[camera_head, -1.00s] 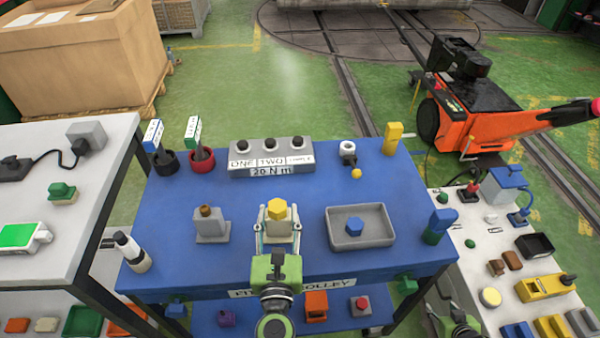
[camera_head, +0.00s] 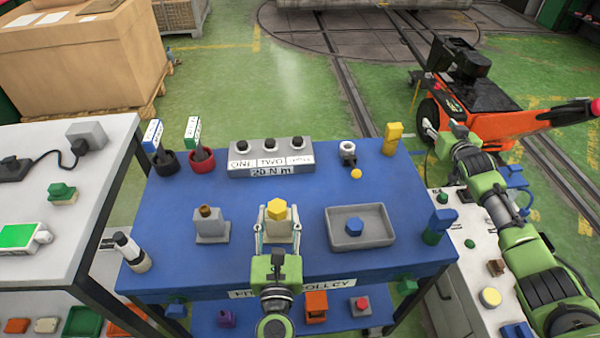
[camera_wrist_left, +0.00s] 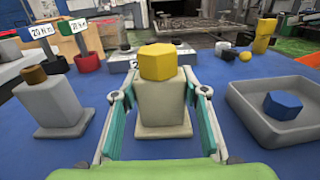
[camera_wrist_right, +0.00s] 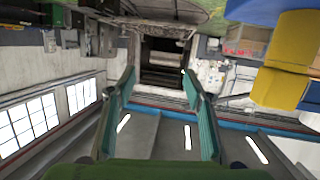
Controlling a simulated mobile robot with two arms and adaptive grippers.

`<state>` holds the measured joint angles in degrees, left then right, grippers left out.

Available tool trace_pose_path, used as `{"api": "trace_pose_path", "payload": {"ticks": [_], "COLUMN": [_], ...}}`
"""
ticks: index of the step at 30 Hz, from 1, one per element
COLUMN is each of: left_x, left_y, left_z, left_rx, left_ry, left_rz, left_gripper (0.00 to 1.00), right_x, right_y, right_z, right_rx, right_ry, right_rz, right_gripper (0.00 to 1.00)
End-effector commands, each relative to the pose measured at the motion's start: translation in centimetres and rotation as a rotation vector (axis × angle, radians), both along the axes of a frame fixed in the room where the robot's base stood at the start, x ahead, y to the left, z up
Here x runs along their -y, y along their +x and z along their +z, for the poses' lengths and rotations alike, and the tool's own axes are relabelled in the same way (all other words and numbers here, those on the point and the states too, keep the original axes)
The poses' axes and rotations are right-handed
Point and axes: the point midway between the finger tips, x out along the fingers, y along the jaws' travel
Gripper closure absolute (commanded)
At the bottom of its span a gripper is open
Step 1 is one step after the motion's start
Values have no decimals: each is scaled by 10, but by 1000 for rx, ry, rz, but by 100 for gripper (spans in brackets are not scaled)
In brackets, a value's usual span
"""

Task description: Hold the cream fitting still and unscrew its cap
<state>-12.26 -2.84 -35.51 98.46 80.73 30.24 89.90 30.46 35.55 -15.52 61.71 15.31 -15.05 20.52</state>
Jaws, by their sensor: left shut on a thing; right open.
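The cream fitting (camera_head: 278,231) stands upright on the blue trolley top, with a yellow hexagonal cap (camera_head: 278,210) on it. In the left wrist view the fitting's body (camera_wrist_left: 161,104) sits between my fingers below the yellow cap (camera_wrist_left: 158,62). My left gripper (camera_head: 278,238) is shut on the fitting's body from the front. My right gripper (camera_head: 442,132) is raised beyond the trolley's back right corner, open and empty, away from the fitting. In the right wrist view its fingers (camera_wrist_right: 158,100) are apart with nothing between them.
A grey fitting with a brown cap (camera_head: 211,224) stands left of the cream one. A grey tray (camera_head: 342,239) holding a blue hexagonal cap (camera_head: 354,226) lies right. A labelled grey block (camera_head: 271,158) and yellow block (camera_head: 392,138) stand behind.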

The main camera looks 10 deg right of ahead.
Motion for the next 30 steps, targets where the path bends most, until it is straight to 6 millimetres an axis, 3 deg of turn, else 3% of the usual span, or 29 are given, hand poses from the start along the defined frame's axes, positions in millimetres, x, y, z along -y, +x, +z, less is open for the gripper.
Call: {"api": "trace_pose_path", "payload": {"ticks": [1,6,9,14,20,24,30], "left_x": [0,0,0,0,0,0,0], "left_y": [0,0,0,0,0,0,0], "left_z": [0,0,0,0,0,0,0], "left_rx": [-1,-1,-1,-1,-1,-1,-1], "left_ry": [0,0,0,0,0,0,0], "left_rz": [-1,-1,-1,0,0,0,0], "left_gripper": [98,98,98,98,98,98,98], "right_x": [-13,-77,-129,-220,-327,-388,-443], "right_y": [13,37,39,23,-30,-86,-183], "right_z": [30,106,137,163,172,169,156], "right_rx": [22,23,-13,-118,-299,-448,-673], "right_ry": [8,60,98,140,129,71,-86], "right_rz": [16,96,170,318,526,677,877], "right_gripper": [53,53,53,53,53,53,53]}}
